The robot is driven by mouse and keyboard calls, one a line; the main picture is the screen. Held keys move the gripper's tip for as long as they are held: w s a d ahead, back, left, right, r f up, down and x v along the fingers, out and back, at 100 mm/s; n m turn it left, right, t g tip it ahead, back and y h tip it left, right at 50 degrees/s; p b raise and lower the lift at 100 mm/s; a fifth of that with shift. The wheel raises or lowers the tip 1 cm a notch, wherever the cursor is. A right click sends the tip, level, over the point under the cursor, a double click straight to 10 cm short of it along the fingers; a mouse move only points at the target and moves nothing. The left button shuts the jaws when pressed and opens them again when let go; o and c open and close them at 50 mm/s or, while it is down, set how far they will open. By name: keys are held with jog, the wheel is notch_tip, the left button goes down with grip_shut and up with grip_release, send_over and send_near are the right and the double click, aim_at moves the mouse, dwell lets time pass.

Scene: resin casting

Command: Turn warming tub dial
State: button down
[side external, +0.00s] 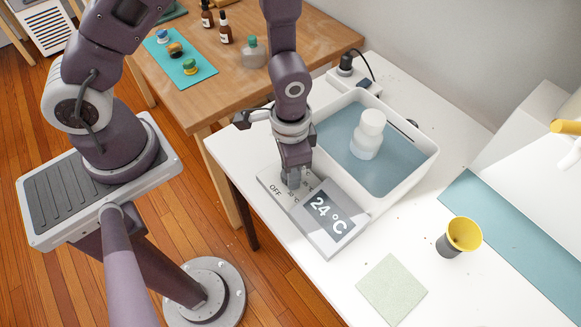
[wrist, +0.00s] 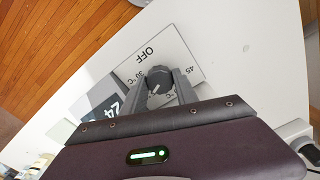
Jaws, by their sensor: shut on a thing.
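The warming tub (side external: 425,165) is a white basin of blue-grey water on the white table. A pale bottle (side external: 368,135) stands in the water. On the tub's near side is a control panel with a display (side external: 331,215) reading 24 °C and a plate marked OFF, 30 °C and 45 °C. The dark round dial (wrist: 159,79) sits on that plate in the wrist view, with a pale pointer mark. My gripper (wrist: 160,88) is shut on the dial, one finger on each side. In the side view my gripper (side external: 291,180) hides most of the dial.
A yellow-lined cup (side external: 464,234) and a pale green square sheet (side external: 392,289) lie to the right of the panel. A black plug (side external: 345,64) with a cable is behind the tub. A wooden table (side external: 290,35) with bottles stands at the back left.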

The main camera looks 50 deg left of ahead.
jog(key=shift+n, duration=0.8)
jog(key=c, duration=0.9)
grip_release()
jog(key=shift+c, duration=0.2)
jog(key=shift+r, duration=0.1)
notch_tip(320, 180, up, 7)
jog(key=shift+r, duration=0.15)
jog(key=a+r+n+t, duration=0.15)
jog(key=a+r, duration=0.25)
jog(key=r, duration=0.9)
jog(key=s+a+r+n+t, duration=0.1)
jog(key=s+a+r+t, duration=0.3)
jog(key=s+r, duration=0.5)
jog(key=shift+s+a+r, duration=0.15)
jog(key=shift+s+a, duration=0.55)
jog(key=shift+s, duration=0.1)
